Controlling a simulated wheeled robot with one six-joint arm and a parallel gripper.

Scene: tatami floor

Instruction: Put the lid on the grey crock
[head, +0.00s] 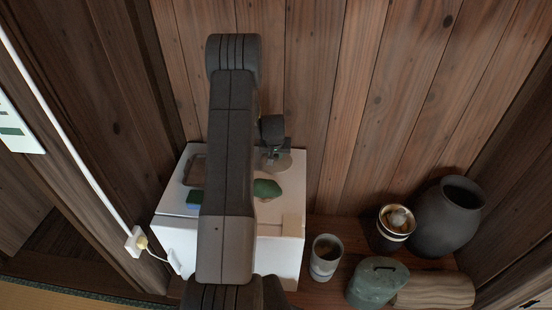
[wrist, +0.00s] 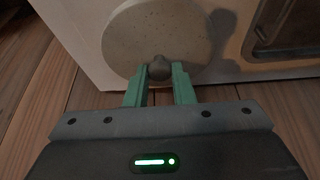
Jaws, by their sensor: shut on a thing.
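A round, pale, speckled lid (wrist: 157,35) with a small grey knob (wrist: 159,67) fills the upper middle of the wrist view. My gripper (wrist: 159,82) has its green fingers closed on both sides of the knob. In the head view the lid (head: 283,163) shows at the back of the white cabinet's top, under my gripper (head: 273,150); I cannot tell whether it touches the top. A grey, open-mouthed crock (head: 325,258) stands upright on the wooden floor, right of the cabinet. My arm hides part of the cabinet top.
The white cabinet (head: 280,250) carries a green item (head: 267,189), a blue item (head: 194,197) and a brown tray (head: 195,172). Right of the crock are a dark pot (head: 393,238), a big dark vase (head: 450,215), a grey-green canister (head: 378,285) and a log (head: 435,291). A plank wall (head: 340,100) stands close behind.

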